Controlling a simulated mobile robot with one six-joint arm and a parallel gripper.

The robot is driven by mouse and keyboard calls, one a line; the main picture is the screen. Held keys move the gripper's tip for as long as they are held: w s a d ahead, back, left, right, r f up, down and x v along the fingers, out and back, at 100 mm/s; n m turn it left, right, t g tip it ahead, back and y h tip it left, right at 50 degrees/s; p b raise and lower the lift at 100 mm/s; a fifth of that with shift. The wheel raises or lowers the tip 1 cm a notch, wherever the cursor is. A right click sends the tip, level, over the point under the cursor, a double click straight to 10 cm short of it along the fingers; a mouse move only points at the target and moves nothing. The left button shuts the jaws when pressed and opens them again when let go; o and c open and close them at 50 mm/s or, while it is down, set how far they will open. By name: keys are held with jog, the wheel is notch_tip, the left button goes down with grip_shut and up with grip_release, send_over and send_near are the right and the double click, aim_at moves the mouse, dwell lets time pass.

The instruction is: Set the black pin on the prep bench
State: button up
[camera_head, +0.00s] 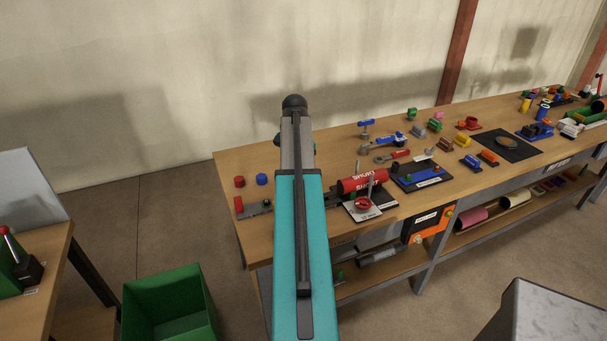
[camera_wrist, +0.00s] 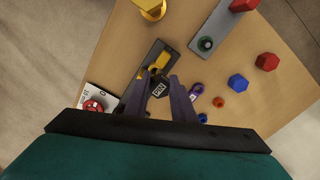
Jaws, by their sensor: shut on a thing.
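In the wrist view my gripper (camera_wrist: 160,92) has its two fingers on either side of a small black piece with white "PIN" lettering, which I take as the black pin (camera_wrist: 159,88). The fingers are shut on it. The wooden bench top (camera_wrist: 115,50) lies below, with a dark plate holding a yellow piece (camera_wrist: 160,61) just beyond the pin. How far the pin is above them is hard to tell. In the head view the long bench (camera_head: 232,163) runs to the right; my arm hides the gripper and pin there. No sign names the prep bench.
A red wheel on a white plate (camera_wrist: 95,104) is left. A green bin (camera_head: 168,305) and another table (camera_head: 40,245) stand at left in the head view.

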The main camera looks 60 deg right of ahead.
jog(key=w+a+f+n+b, duration=0.2)
jog(key=w+a+n, duration=0.2)
jog(key=w+a, duration=0.8)
jog(key=w+a+f+n+b, duration=0.25)
jog(key=w+a, duration=0.55)
jog(key=a, duration=0.7)
jog(key=w+a+f+n+b, duration=0.1)
jog(key=a+n, duration=0.3)
jog(key=a, duration=1.1)
jog(key=w+a+f+n+b, duration=0.2)
jog(key=w+a+n+b, duration=0.1)
jog(key=a, duration=1.3)
jog(key=shift+w+f+n+b, duration=0.25)
jog(key=shift+f+n+b, duration=0.05)
jog(key=shift+n+b, duration=0.15)
jog(key=shift+s, duration=0.1)
